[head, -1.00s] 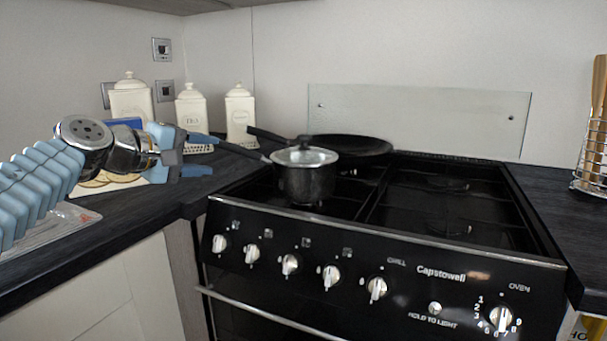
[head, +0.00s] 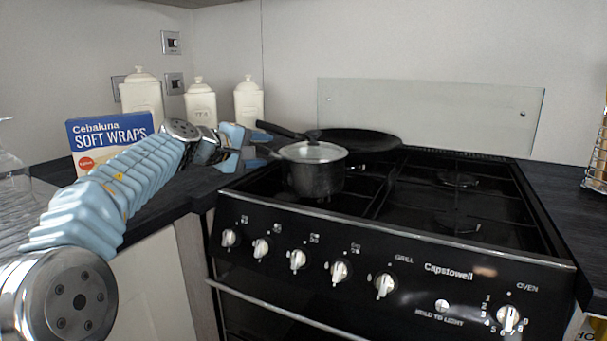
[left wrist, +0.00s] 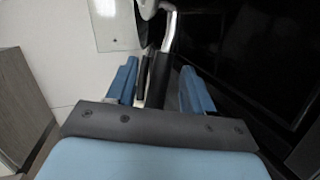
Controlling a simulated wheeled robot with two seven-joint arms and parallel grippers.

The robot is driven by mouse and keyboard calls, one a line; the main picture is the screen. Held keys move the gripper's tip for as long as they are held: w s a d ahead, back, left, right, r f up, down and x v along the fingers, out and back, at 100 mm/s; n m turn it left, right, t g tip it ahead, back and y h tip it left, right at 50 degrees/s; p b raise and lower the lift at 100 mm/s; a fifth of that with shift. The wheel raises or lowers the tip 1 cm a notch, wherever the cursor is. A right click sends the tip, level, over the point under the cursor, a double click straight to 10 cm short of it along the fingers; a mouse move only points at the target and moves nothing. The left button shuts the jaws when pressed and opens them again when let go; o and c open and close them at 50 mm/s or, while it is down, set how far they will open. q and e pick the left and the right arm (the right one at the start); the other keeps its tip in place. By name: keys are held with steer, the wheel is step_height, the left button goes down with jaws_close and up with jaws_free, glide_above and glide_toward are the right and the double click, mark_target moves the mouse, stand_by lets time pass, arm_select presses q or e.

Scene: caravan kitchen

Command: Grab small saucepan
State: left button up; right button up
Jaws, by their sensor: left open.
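The saucepan's body is mostly outside that view. My right gripper is not in view.
A black frying pan (head: 362,141) sits behind the saucepan, its handle (head: 281,129) passing close above my gripper. Cream canisters (head: 201,103) and a soft wraps box (head: 108,134) stand on the left counter. The hob's right side (head: 455,200) is clear.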

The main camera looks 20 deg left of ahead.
arm_select(q)
steer(key=shift+c, duration=0.3)
jaws_close()
steer(key=shift+r, duration=0.2)
